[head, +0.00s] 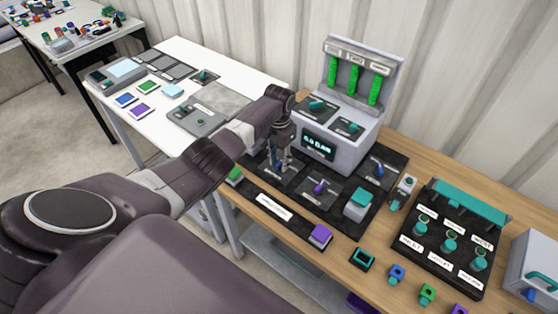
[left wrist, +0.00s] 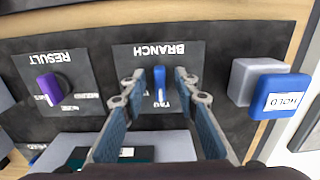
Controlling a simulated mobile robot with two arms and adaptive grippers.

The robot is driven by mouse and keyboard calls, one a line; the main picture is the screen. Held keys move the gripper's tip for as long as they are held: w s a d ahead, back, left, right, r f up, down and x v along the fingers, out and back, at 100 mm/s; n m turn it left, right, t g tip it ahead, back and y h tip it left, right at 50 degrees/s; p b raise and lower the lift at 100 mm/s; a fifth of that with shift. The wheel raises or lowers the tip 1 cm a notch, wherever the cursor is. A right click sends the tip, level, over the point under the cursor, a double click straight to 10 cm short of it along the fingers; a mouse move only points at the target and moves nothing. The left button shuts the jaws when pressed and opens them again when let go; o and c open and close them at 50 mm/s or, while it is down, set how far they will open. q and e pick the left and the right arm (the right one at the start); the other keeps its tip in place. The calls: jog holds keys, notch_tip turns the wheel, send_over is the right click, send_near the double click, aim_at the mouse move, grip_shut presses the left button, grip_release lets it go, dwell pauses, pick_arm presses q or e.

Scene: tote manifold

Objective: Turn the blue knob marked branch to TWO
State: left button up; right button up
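The blue knob (left wrist: 159,76) sits on a dark plate marked BRANCH (left wrist: 160,50), which appears upside down in the left wrist view. It is narrow and upright in that picture, with a white mark at its lower end. Small position labels below it are partly hidden and too small to read surely. My left gripper (left wrist: 160,89) is open, with one fingertip on each side of the knob; small gaps seem to show. In the head view my left gripper (head: 281,166) is low over the panel and hides the knob. My right gripper is not in view.
A purple knob (left wrist: 48,88) on the RESULT plate is left of BRANCH in the wrist view. A blue HOLD block (left wrist: 279,97) is at the right. A grey machine (head: 330,145) with a lit display stands behind the panel. A black box (head: 447,245) with several teal knobs stands right.

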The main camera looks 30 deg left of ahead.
aim_at(279, 163)
pick_arm(q)
notch_tip(279, 163, up, 12)
dwell(0.5)
dwell(0.4)
